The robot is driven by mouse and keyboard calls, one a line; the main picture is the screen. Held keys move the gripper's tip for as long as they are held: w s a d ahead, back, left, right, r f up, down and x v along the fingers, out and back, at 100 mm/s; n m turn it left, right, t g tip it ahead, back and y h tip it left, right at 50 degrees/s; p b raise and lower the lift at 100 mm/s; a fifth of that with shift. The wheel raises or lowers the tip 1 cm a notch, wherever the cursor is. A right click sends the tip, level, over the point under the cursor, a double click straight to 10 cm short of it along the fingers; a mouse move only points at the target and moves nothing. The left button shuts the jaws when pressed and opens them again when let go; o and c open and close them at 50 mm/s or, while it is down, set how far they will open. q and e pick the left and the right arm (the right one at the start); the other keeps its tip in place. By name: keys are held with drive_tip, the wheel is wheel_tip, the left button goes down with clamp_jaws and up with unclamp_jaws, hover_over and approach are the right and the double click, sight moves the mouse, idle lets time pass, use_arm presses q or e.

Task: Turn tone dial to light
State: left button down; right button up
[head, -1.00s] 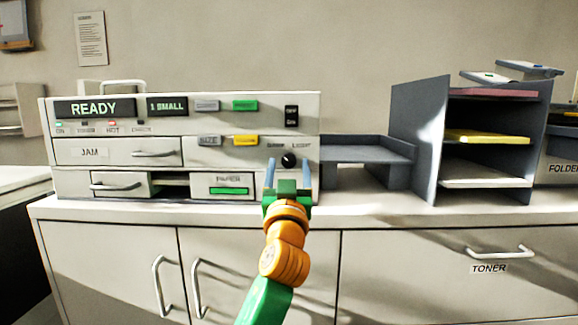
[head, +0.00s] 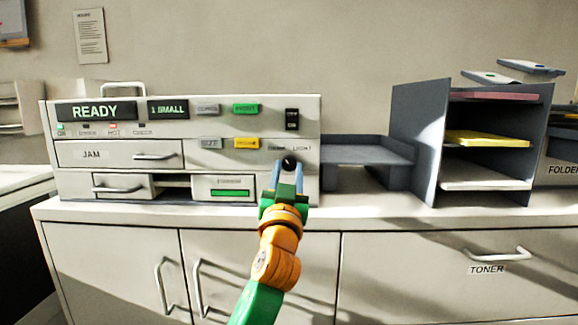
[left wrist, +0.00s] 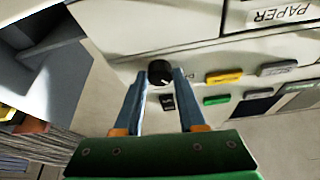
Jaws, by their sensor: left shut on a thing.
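The tone dial (head: 289,162) is a small round black knob on the lower right of the pale copier (head: 228,123). The labels above it are partly readable, with LIGHT on the right. In the left wrist view the dial (left wrist: 159,73) sits between my two fingertips. My left gripper (head: 289,169), with blue-grey fingers, is shut on the dial, one finger on each side. It also shows in the left wrist view (left wrist: 160,78). I cannot tell clearly where the dial's mark points. My right gripper is not in view.
A power switch (head: 292,120) is above the dial; green and yellow buttons (head: 246,143) lie to its left. A dark empty tray (head: 368,150) juts out at the copier's right. A paper sorter (head: 415,140) stands further right. The counter front (head: 360,213) is clear.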

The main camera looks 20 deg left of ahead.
use_arm(q)
drive_tip(key=m+g+h+p, duration=0.1)
drive_tip(key=m+h+p, duration=0.1)
drive_tip(key=m+p, duration=0.4)
drive_tip(key=r+m+g+h+p, duration=0.1)
drive_tip(key=m+h+p, duration=0.1)
drive_tip(key=m+p, duration=0.4)
drive_tip(key=a+m+g+h+p, duration=0.1)
drive_tip(key=m+h+p, duration=0.2)
drive_tip(key=m+p, duration=0.4)
drive_tip(key=shift+s+r+g+p, duration=0.15)
drive_tip(key=shift+r+g+p, duration=0.15)
drive_tip(key=shift+p, duration=2.55)
drive_tip(key=shift+f+m+p, duration=0.2)
drive_tip(key=shift+m+p, duration=0.4)
drive_tip(key=shift+p, duration=0.25)
drive_tip(key=shift+f, duration=0.1)
drive_tip(key=shift+c, duration=2.4)
unclamp_jaws()
drive_tip(key=shift+d, duration=0.1)
drive_tip(key=s+b, duration=0.1)
drive_tip(key=s, duration=0.6)
drive_tip(key=shift+a, duration=0.45)
